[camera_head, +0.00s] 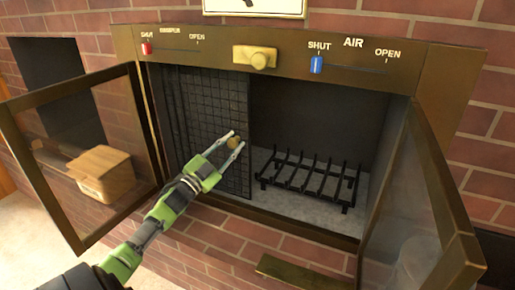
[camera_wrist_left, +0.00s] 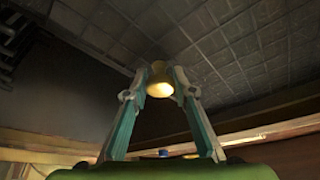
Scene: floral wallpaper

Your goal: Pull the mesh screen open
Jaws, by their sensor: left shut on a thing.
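The dark mesh screen (camera_head: 220,105) hangs in the left half of the fireplace opening; the right half is open. A small round brass knob (camera_head: 234,142) sits near the screen's right edge. My left gripper (camera_head: 235,144) reaches in from the lower left and is shut on the knob. In the left wrist view the knob (camera_wrist_left: 160,80) is between the two fingertips, with the mesh (camera_wrist_left: 235,45) behind it. My right gripper is in neither view.
A black grate (camera_head: 308,178) stands on the pale firebox floor at the right. Glass doors stand swung open at the left (camera_head: 90,150) and right (camera_head: 425,200). Above are a brass knob (camera_head: 255,57), a red slider (camera_head: 146,48) and a blue slider (camera_head: 316,65). A box (camera_head: 103,172) shows through the left glass.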

